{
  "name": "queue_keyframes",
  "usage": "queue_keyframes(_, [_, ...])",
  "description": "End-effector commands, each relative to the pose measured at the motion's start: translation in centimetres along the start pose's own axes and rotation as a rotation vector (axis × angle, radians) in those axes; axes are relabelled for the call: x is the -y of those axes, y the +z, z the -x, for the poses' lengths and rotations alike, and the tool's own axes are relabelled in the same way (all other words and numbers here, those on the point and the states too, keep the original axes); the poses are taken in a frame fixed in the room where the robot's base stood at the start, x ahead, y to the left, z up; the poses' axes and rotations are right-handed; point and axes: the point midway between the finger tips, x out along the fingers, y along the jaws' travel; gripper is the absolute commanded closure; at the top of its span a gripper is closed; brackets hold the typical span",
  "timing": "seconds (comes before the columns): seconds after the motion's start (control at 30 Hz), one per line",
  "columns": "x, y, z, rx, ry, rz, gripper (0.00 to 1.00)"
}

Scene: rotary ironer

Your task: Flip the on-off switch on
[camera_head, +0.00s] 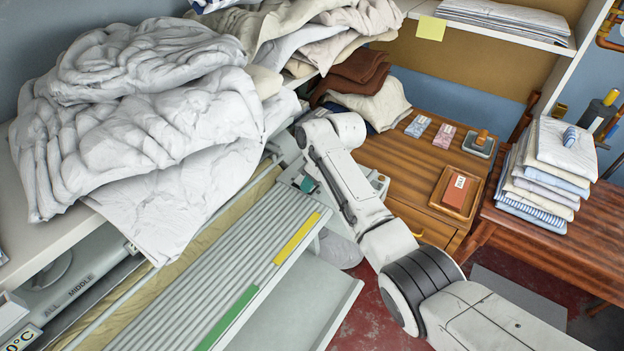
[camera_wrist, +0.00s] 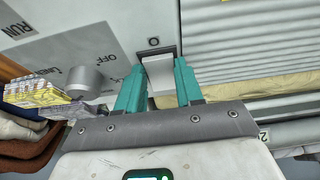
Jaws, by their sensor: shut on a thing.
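The on-off switch (camera_wrist: 159,73) is a pale rocker in a dark frame on the grey control panel, with an "O" mark beside it in the wrist view. My gripper (camera_wrist: 159,72) has its two teal fingers on either side of the rocker and is shut on it. The fingers hide the rocker's sides, and its lower end is hard to make out. In the head view my gripper (camera_head: 307,183) is at the right end of the ironer, mostly hidden by my arm; the switch is hidden there.
A round grey knob (camera_wrist: 86,81) stands out beside the switch near an "OFF" label. The ironer's ribbed plate (camera_head: 245,270) lies left of my arm. A heap of white linen (camera_head: 150,110) overhangs it. A wooden table (camera_head: 405,155) with small boxes stands at right.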

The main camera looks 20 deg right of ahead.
Motion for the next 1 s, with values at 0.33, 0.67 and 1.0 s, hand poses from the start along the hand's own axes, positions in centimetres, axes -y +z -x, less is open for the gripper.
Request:
queue_keyframes(0.33, [-0.1, -0.7, -0.4, 0.162, 0.001, 0.004, 0.94])
queue_keyframes(0.67, [0.0, -1.1, -0.3, 0.308, 0.001, 0.003, 0.94])
queue_keyframes(1.0, [0.0, -1.3, 0.1, 0.327, 0.001, 0.001, 0.94])
